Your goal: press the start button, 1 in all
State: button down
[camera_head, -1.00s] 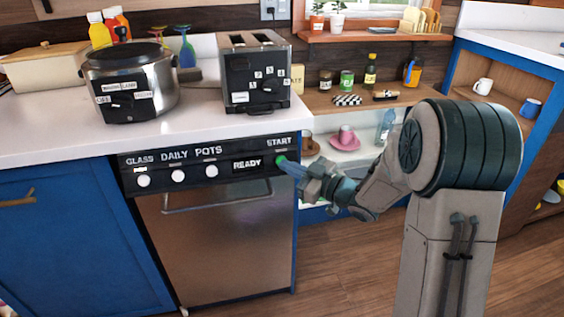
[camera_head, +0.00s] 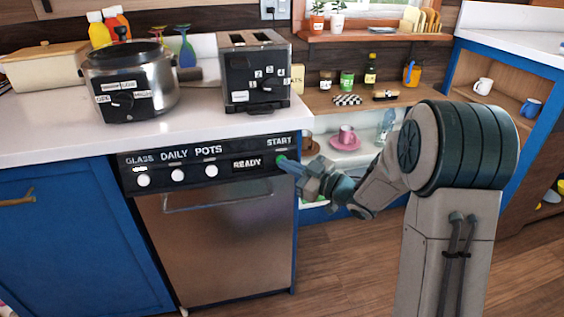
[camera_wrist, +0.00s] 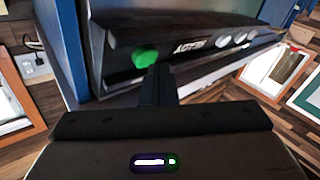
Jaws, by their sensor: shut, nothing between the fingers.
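The dishwasher (camera_head: 225,235) has a black control panel with a green start button (camera_head: 281,160) at its right end, under the word START. The panel also carries white buttons marked GLASS, DAILY and POTS, and a READY label. My gripper (camera_head: 286,163) is shut and empty, its tip at the start button in the head view. In the wrist view the green start button (camera_wrist: 146,57) shows just beyond the shut fingers (camera_wrist: 158,80). I cannot tell whether the tip touches it or whether the button is pushed in.
A white counter (camera_head: 60,130) above the dishwasher bears a cooker (camera_head: 128,75) and a toaster (camera_head: 240,80). A blue cabinet (camera_head: 80,240) stands to the left. Open shelves with a pink cup (camera_head: 346,134) lie behind my arm. The wooden floor (camera_head: 340,270) in front is clear.

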jog(key=shift+w+a+f, duration=0.15)
jog(key=shift+w+f, duration=0.05)
jog(key=shift+w, duration=0.2)
dwell(0.6)
jog(key=shift+s+r, duration=0.1)
jog(key=shift+s, duration=0.05)
jog(key=shift+s+d+r, duration=0.2)
jog(key=shift+s+d, duration=0.05)
jog(key=shift+s, duration=0.4)
jog(key=shift+s+d+r+p, duration=0.2)
jog(key=shift+s+r, duration=0.1)
jog(key=shift+s, duration=0.45)
jog(key=shift+s+d+r+p, duration=0.1)
jog(key=shift+s+d+r, duration=0.2)
jog(key=shift+s, duration=0.45)
jog(key=shift+s+d+r+p, duration=0.15)
jog(key=shift+s+r, duration=0.15)
jog(key=shift+s, duration=0.45)
